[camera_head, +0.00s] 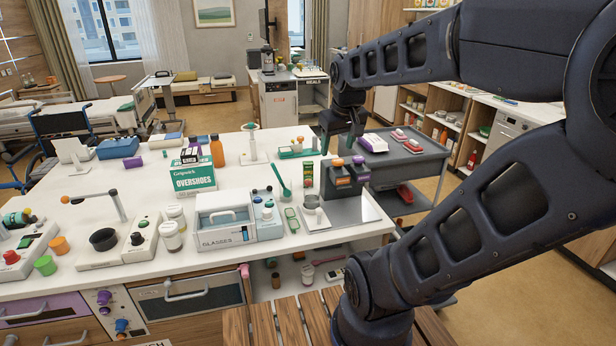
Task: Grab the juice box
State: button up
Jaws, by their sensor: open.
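A small upright green carton with a red patch (308,172), which looks like the juice box, stands on the white counter (340,243) right of the middle. It is left of the dark dispenser and behind the metal plate. My gripper (340,148) hangs pointing down over the counter's back right part, with its fingers apart and nothing seen between them. It is above and to the right of the carton, apart from it. The exact height of my fingertips over the counter is hard to tell.
A dark dispenser with orange and purple knobs (343,182) stands close right of the carton. A green spoon-like tool (282,182) lies left of it, and a green-white tray (296,150) behind. The glasses box (225,220) and overshoes box (194,178) stand further left. A grey cart (418,163) adjoins at right.

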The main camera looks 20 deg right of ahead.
jog(key=w+n+g, duration=0.1)
jog(key=w+n, duration=0.3)
jog(key=w, duration=0.7)
jog(key=n+g, duration=0.3)
jog(key=n, duration=0.7)
send_over(308, 169)
jog(key=w+d, duration=0.1)
jog(key=w, duration=0.1)
notch_tip(308, 169, down, 18)
jog(key=shift+s+r, duration=0.1)
jog(key=shift+s, duration=0.05)
jog(key=shift+w+f, duration=0.25)
jog(key=shift+f, duration=0.25)
notch_tip(308, 169, down, 5)
jog(key=shift+f, duration=0.15)
jog(key=shift+s+a+f, duration=0.1)
jog(key=shift+a+f, duration=0.05)
jog(key=shift+f, duration=1.15)
jog(key=shift+s+a+f, duration=0.1)
jog(key=shift+f, duration=1.2)
jog(key=c, duration=1.2)
